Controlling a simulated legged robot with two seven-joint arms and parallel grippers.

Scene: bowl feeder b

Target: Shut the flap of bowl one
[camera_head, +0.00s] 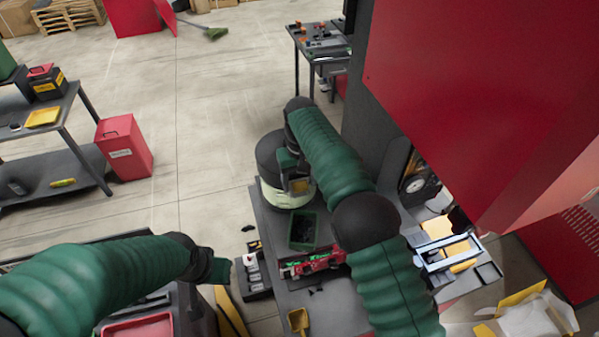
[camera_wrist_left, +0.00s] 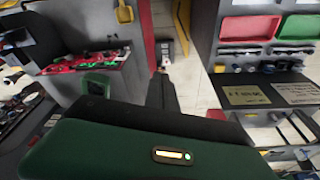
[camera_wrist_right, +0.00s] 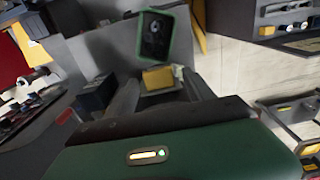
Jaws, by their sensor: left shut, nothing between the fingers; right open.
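A round bowl feeder with a black top (camera_head: 268,154) and a pale lower band (camera_head: 285,199) stands at the far end of the grey bench in the head view. My right gripper (camera_head: 298,186) is over its near right side, partly hiding it. In the right wrist view the right gripper (camera_wrist_right: 160,88) is open, with a yellow block (camera_wrist_right: 158,77) and a pale surface showing between its fingers. I cannot tell whether it touches them. The flap's position is not clear. My left gripper (camera_head: 212,270) is shut and empty, left of the bench; its fingers show in the left wrist view (camera_wrist_left: 161,92).
A yellow scoop (camera_head: 299,321) lies in front. A large red housing (camera_head: 480,90) overhangs the right. The floor behind is mostly clear.

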